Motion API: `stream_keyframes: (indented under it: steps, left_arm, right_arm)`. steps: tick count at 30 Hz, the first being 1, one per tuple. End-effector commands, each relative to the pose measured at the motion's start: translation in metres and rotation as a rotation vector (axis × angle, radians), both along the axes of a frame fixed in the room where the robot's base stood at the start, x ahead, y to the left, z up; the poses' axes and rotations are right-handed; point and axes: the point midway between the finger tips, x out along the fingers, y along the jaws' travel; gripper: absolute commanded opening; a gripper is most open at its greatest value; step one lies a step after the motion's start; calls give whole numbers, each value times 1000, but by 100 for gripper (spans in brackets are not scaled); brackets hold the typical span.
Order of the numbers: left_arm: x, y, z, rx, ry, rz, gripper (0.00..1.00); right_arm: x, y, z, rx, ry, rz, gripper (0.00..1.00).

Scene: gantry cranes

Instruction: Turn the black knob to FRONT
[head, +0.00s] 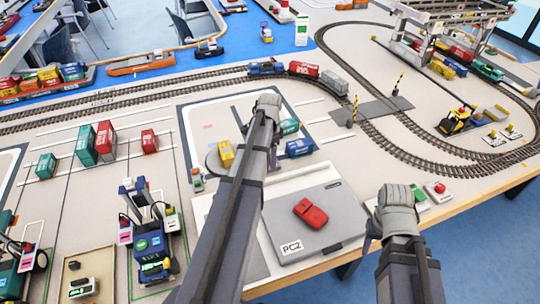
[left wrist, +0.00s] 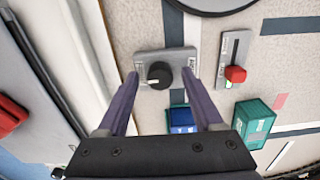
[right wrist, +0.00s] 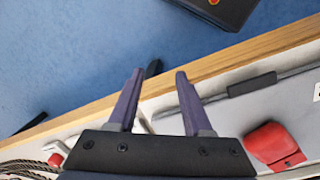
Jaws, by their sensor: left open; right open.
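The black knob (left wrist: 159,75) sits on a small grey plate (left wrist: 180,57) in the left wrist view. A pale mark on the knob points toward the left of that view. Small labels at the plate's left and right ends are too small to read. My left gripper (left wrist: 161,82) is open, with its fingertips on either side of the knob, apart from it. In the head view my left gripper (head: 267,102) hides the knob. My right gripper (head: 398,196) is open and empty near the table's front edge; it also shows in the right wrist view (right wrist: 159,76).
A red slider (left wrist: 235,74) is right of the knob plate; blue (left wrist: 181,120) and green (left wrist: 253,118) containers are close by. A grey PC2 case (head: 335,230) bears a red object (head: 310,213). A red button (head: 440,188) stands near the front edge. Rail tracks (head: 220,77) run behind.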

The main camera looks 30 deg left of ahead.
Motion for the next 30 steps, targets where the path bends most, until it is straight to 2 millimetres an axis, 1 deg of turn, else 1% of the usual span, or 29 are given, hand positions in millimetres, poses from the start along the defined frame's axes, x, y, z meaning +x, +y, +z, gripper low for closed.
stream_keyframes:
  steps: [5, 11, 14, 24, 27, 30]
  left_arm:
    - [0, 0, 1, 0, 0, 1, 68]
    - [0, 0, 13, 0, 0, 1, 68]
    - [0, 0, 23, 0, 0, 1, 68]
    - [0, 0, 68, 0, 0, 0, 68]
    - [0, 0, 76, 0, 0, 0, 68]
    - [0, 0, 79, 0, 0, 0, 68]
  right_arm:
    - [0, 0, 1, 0, 0, 0, 50]
    - [0, 0, 13, 0, 0, 0, 50]
    - [0, 0, 23, 0, 0, 0, 50]
    - [0, 0, 68, 0, 0, 0, 50]
    - [0, 0, 76, 0, 0, 0, 50]
    - [0, 0, 79, 0, 0, 0, 50]
